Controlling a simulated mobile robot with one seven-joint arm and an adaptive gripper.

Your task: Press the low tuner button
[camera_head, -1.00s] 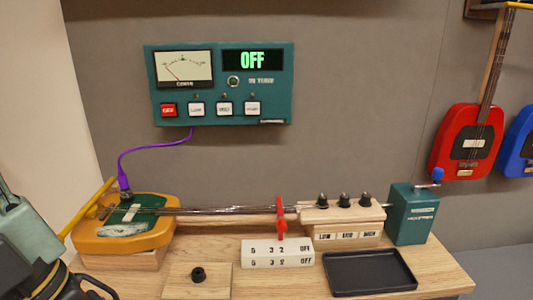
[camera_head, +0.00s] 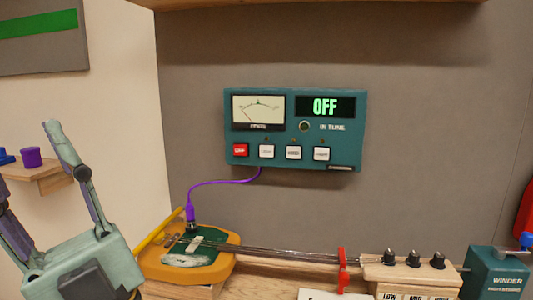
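The teal tuner box (camera_head: 348,115) hangs on the grey wall. Its display (camera_head: 325,107) reads OFF in green beside a needle meter (camera_head: 258,111). Along its lower edge are a red button (camera_head: 240,149) and three white buttons. The white button closest to the red one (camera_head: 266,151) seems to be the low button, though its label is too small to read surely. My gripper (camera_head: 27,160) is at the left, pointing up, with its fingers apart and nothing between them. It is well left of the tuner and touches nothing; part of one finger is cut off by the frame.
A purple cable (camera_head: 225,182) runs from the tuner to a yellow instrument body (camera_head: 225,258) on the bench. Strings lead right past a red clip (camera_head: 342,268) and black knobs (camera_head: 413,258) to a teal winder (camera_head: 490,275). A small shelf (camera_head: 45,178) is at left. Wall around the tuner is clear.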

